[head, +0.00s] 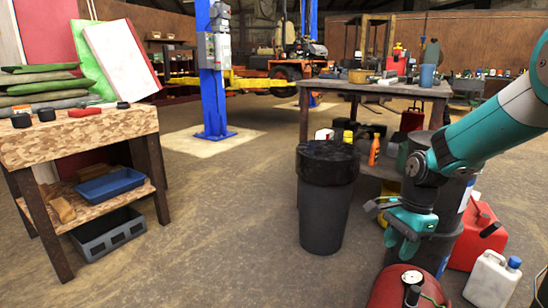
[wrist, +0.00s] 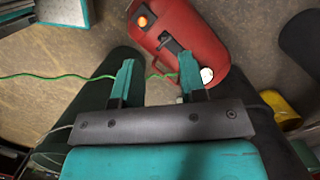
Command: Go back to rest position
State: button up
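My gripper (head: 388,222) hangs from my teal arm at the right of the head view, in front of a dark barrel and above the floor. In the wrist view my gripper (wrist: 157,68) has its two teal fingers spread apart with nothing between them but floor and a thin green line. A red container (wrist: 185,35) with a dark handle lies beyond the fingertips in the wrist view. I cannot tell whether the fingers touch it.
A black bin (head: 325,210) stands left of my gripper. A red tank (head: 385,288) with a gauge is below it. A red can (head: 478,240) and a white jug (head: 491,280) stand to the right. A workbench (head: 80,140) is at left. Open floor (head: 220,220) lies between.

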jog(key=s+a+r+n+y, duration=0.1)
jog(key=s+a+r+n, duration=0.85)
jog(key=s+n, duration=0.2)
jog(key=s+a+r+n+y, duration=0.1)
jog(key=s+a+r+n, duration=0.1)
jog(key=s+n, duration=0.45)
jog(key=s+a+r+n, duration=0.1)
jog(key=s+a+n, duration=0.15)
jog(key=s, duration=0.65)
notch_tip(320, 180, up, 31)
jog(key=p, duration=3)
jog(key=shift+w+d+n+t+p, duration=0.15)
jog(key=shift+d+n+t+p, duration=0.15)
jog(key=shift+n+t+p, duration=0.1)
